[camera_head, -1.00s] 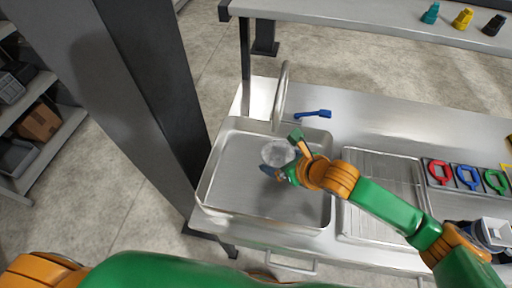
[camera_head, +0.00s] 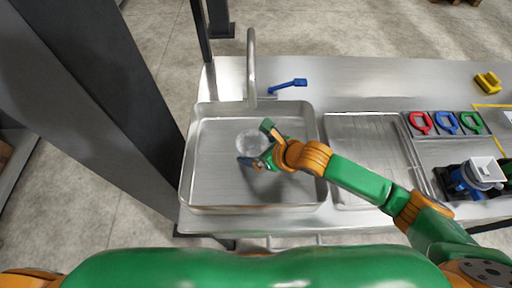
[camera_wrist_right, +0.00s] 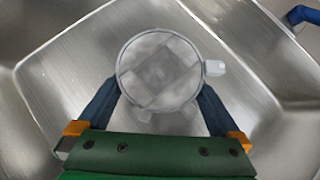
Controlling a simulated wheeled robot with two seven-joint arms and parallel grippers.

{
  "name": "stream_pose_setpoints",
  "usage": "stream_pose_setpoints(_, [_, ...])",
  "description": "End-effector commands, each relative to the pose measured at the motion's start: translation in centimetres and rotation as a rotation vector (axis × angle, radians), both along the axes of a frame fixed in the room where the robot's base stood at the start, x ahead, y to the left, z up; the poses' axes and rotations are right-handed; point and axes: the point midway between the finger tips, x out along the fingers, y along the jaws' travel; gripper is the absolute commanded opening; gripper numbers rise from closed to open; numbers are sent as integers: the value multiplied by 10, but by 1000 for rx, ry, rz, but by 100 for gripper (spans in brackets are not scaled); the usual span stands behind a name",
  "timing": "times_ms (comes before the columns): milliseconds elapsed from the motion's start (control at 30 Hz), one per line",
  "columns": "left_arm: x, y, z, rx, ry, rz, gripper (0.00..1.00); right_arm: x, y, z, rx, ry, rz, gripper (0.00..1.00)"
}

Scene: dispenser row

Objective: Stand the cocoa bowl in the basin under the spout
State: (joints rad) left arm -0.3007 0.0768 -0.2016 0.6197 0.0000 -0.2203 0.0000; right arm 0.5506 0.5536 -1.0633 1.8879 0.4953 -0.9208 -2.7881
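The cocoa bowl (camera_head: 254,142) is a round, clear glass-like vessel inside the wide steel basin (camera_head: 212,185). The tall curved spout (camera_head: 252,65) rises at the basin's back edge, behind the bowl. My right gripper (camera_head: 256,145) has one finger on each side of the bowl. In the right wrist view the fingers (camera_wrist_right: 160,98) lie close against the bowl's (camera_wrist_right: 158,68) sides, and a small pale tab sticks out at its right. The bowl looks empty and roughly upright; whether it touches the basin floor cannot be told. My left gripper is out of view.
A blue tap lever (camera_head: 288,86) is right of the spout. A ribbed drainer (camera_head: 365,135) adjoins the basin on the right. Beyond it are red, blue and green ring-shaped items (camera_head: 446,122) and a blue-white device (camera_head: 476,178). A dark post (camera_head: 110,90) stands left of the basin.

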Motion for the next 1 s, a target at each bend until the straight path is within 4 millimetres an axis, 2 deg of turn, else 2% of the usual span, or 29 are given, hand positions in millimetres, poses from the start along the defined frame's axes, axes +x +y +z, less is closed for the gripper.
stream_pose_setpoints(167, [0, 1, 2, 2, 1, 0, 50, -3, -4, 8, 0, -3, 1, 100])
stream_pose_setpoints(633, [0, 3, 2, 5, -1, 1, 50, -52, -54, 78, -1, -3, -1, 100])
stream_pose_setpoints(800, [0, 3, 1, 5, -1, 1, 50, -60, -60, 87, -1, -1, -1, 100])
stream_pose_setpoints(1000, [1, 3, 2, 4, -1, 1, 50, -60, -60, 88, 1, 0, -1, 100])
